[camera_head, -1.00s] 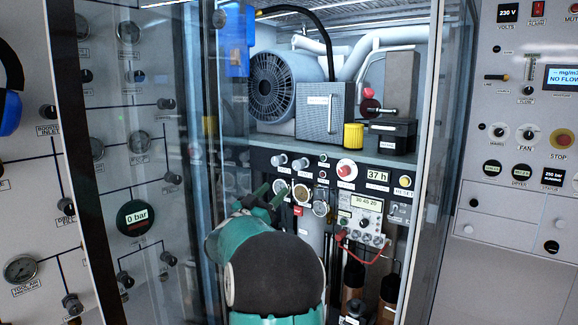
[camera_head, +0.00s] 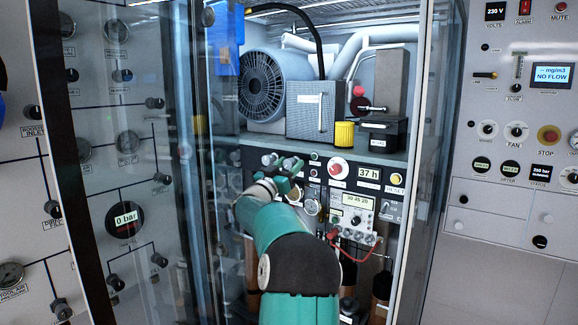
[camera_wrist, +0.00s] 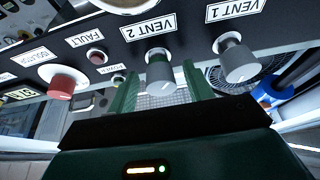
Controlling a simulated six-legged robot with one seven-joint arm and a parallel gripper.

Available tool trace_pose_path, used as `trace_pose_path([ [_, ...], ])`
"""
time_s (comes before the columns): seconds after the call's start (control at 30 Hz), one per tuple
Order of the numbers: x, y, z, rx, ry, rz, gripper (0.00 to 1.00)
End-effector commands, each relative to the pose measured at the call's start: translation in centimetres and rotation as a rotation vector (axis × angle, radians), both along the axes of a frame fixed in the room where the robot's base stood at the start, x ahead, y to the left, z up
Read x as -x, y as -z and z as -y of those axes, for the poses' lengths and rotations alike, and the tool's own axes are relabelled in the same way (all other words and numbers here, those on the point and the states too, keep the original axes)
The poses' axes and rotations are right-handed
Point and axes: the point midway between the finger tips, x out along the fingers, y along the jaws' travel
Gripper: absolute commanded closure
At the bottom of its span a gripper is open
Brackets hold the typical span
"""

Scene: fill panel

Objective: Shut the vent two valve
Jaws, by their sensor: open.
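In the wrist view, which looks upside down, the VENT 2 valve knob (camera_wrist: 161,80) is a grey knob with a white pointer line. Its label (camera_wrist: 152,27) reads VENT 2. My gripper (camera_wrist: 161,88) is open, with one green finger on each side of this knob; I cannot tell whether either finger touches it. In the head view, my gripper (camera_head: 279,172) is at the vent knobs on the black panel, and it partly covers them there.
The VENT 1 knob (camera_wrist: 238,62) sits close beside the right finger in the wrist view. A glass door (camera_head: 165,180) stands at the left of the cabinet. A red cable (camera_head: 350,255) hangs lower right.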

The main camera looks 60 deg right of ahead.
Motion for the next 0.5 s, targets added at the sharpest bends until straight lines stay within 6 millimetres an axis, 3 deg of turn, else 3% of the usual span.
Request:
trace_pose_path([
  [0.33,-0.02,-0.19,0.53,0.0,0.0,0.0,0.49],
  [0.5,-0.02,-0.18,0.51,0.0,0.0,0.0,0.82],
])
